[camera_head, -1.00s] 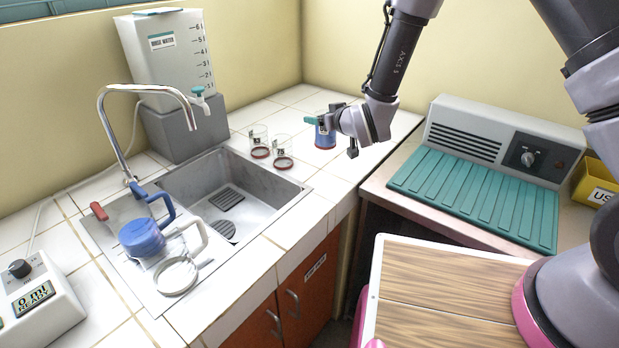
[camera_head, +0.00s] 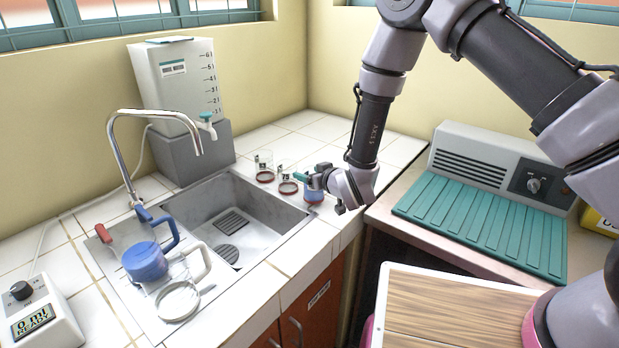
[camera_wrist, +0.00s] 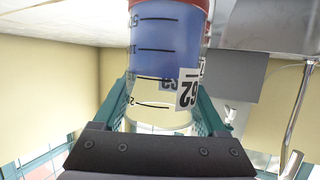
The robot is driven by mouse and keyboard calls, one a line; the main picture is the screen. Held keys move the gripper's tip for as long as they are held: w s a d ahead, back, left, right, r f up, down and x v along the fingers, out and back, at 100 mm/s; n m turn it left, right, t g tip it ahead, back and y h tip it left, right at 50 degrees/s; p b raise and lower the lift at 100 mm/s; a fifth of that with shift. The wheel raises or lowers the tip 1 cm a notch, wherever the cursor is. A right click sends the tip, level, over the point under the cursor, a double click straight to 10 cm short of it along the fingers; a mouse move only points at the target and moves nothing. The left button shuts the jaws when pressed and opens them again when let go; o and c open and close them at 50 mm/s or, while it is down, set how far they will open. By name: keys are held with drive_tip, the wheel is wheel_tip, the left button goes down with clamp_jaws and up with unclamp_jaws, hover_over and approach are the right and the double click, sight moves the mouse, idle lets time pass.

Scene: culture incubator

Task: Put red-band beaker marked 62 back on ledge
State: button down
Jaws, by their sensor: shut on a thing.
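The beaker marked 62 (camera_wrist: 165,60) fills the wrist view; it is clear, with blue liquid, black scale lines, a white label and a red band. In the head view the beaker (camera_head: 314,194) is at the right end of the row behind the sink. My gripper (camera_head: 308,180) is shut on it; its teal fingers show on both sides of the beaker in the wrist view (camera_wrist: 165,112). The beaker looks upright, low over or on the white tiles; I cannot tell whether it touches them.
Two clear red-banded beakers, one (camera_head: 264,166) and one marked 75 (camera_head: 289,183), stand left of the held beaker. The sink (camera_head: 290,218) lies in front. A rinse water tank (camera_head: 178,85) stands at left. Free tiles lie behind; a teal ribbed mat (camera_head: 480,225) is at right.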

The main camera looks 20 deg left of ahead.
drive_tip(key=shift+f, duration=0.6)
drive_tip(key=shift+f, duration=0.1)
unclamp_jaws()
drive_tip(key=v, duration=1.2)
drive_tip(key=shift+d, duration=0.1)
